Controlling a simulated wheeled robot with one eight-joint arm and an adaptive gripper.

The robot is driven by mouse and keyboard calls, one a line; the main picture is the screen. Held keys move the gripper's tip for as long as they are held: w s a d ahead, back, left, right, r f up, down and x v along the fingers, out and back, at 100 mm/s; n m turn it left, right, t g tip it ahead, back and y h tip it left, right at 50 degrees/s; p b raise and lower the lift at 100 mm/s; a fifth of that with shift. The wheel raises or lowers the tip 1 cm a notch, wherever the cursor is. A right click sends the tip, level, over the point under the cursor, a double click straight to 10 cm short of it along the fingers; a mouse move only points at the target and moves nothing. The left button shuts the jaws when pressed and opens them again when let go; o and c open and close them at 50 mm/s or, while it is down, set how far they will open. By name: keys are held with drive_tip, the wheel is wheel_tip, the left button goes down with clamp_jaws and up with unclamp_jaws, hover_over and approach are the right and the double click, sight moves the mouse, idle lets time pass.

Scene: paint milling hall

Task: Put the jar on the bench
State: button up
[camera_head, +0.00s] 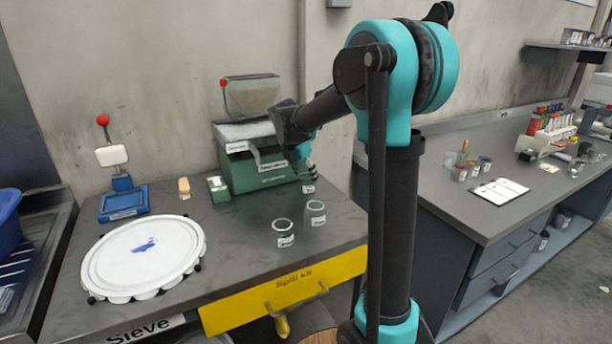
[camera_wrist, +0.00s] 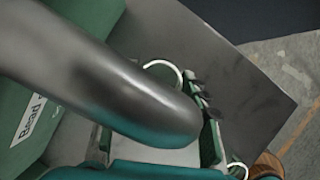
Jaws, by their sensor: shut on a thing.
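My gripper (camera_head: 305,174) is at the front right side of a green machine, low over the grey bench (camera_head: 235,235). It is shut on a small labelled glass jar (camera_head: 308,188), which is mostly hidden behind and under the fingers. I cannot tell whether this jar touches the bench top. Two similar clear jars with white labels, a nearer one (camera_head: 284,233) and a farther one (camera_head: 316,212), stand upright on the bench in front of it. In the wrist view a large dark rounded shape covers much of the picture, and a pale curved rim (camera_wrist: 165,68) shows beside it.
The green machine (camera_head: 258,165) stands behind my gripper. A round white sieve lid (camera_head: 145,255) fills the bench's left front. A blue stand (camera_head: 122,200) is behind it. A second bench (camera_head: 460,205) with a clipboard (camera_head: 499,191) is at right. Bare bench lies around the two jars.

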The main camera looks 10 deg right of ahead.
drive_tip(key=shift+f, duration=0.1)
drive_tip(key=o, duration=1.1)
drive_tip(key=shift+c, duration=0.2)
drive_tip(key=v, duration=1.2)
